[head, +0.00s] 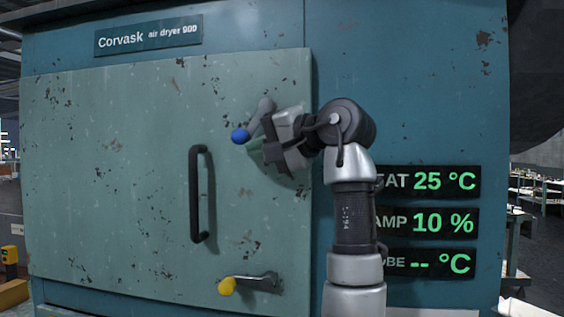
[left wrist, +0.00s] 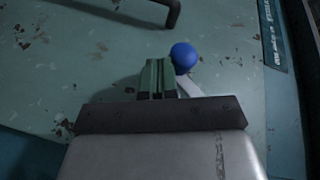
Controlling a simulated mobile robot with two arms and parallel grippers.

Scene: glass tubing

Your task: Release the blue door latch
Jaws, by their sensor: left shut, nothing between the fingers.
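The blue door latch has a round blue knob (head: 241,135) on a grey lever (head: 265,108) that slopes up to the right from the knob in the head view. It sits at the upper right of the pale green door (head: 110,170). My left gripper (head: 256,155) is just below and right of the knob, its green fingers shut and empty. In the left wrist view the shut fingers (left wrist: 157,78) are close beside the blue knob (left wrist: 183,57). I cannot tell whether they touch it. My gripper hides the latch's mount. My right gripper is not in view.
A black vertical handle (head: 200,195) stands out at mid-door. A second latch with a yellow knob (head: 227,286) is near the door's bottom right. A green-lit display (head: 430,222) is on the cabinet to the right, partly behind my arm. The door appears closed.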

